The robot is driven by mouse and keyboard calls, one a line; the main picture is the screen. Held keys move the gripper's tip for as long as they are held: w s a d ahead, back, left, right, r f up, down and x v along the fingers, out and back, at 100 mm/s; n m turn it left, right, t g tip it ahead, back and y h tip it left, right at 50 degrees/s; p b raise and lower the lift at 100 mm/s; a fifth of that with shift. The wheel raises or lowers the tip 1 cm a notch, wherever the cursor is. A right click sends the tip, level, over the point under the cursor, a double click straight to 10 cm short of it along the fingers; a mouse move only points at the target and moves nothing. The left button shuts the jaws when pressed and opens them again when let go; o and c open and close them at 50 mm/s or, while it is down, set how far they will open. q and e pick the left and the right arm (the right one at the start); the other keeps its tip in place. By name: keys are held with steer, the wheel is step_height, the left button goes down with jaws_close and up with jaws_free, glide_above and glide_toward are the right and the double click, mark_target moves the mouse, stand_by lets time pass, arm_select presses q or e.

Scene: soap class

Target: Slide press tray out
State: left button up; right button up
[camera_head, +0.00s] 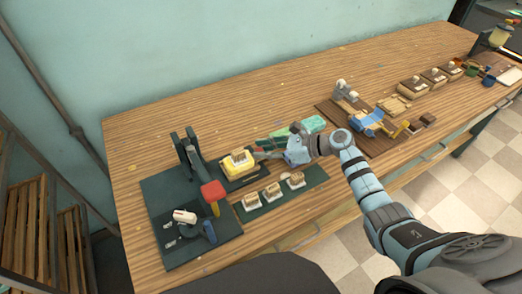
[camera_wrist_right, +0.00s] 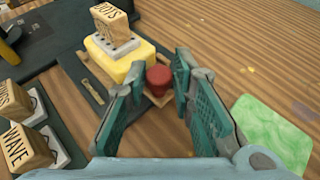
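The press tray (camera_wrist_right: 92,80) is a dark flat plate with thin wooden rails; in the head view its dark edge (camera_head: 232,184) shows beside the press. A yellow soap block (camera_wrist_right: 118,62) sits on it, topped by a white-based wooden stamp (camera_wrist_right: 113,28). A red knob (camera_wrist_right: 158,78) stands at the tray's near end. My right gripper (camera_head: 262,149) is open, with its teal fingers on either side of the knob in the wrist view (camera_wrist_right: 160,92). I cannot tell whether they touch it. The dark press (camera_head: 187,150) stands left of the soap. My left gripper is not in view.
Several lettered stamps (camera_head: 272,193) stand on a green mat in front of the tray. A green soap slab (camera_wrist_right: 275,132) lies right of the gripper. A red block-shaped handle end (camera_head: 212,192) is near the press. A wooden board with a blue tool (camera_head: 366,122) lies farther right.

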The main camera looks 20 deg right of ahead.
steer(key=shift+o, duration=0.2)
steer(key=shift+d, duration=0.25)
steer(key=v, duration=1.2)
steer(key=shift+f, duration=0.1)
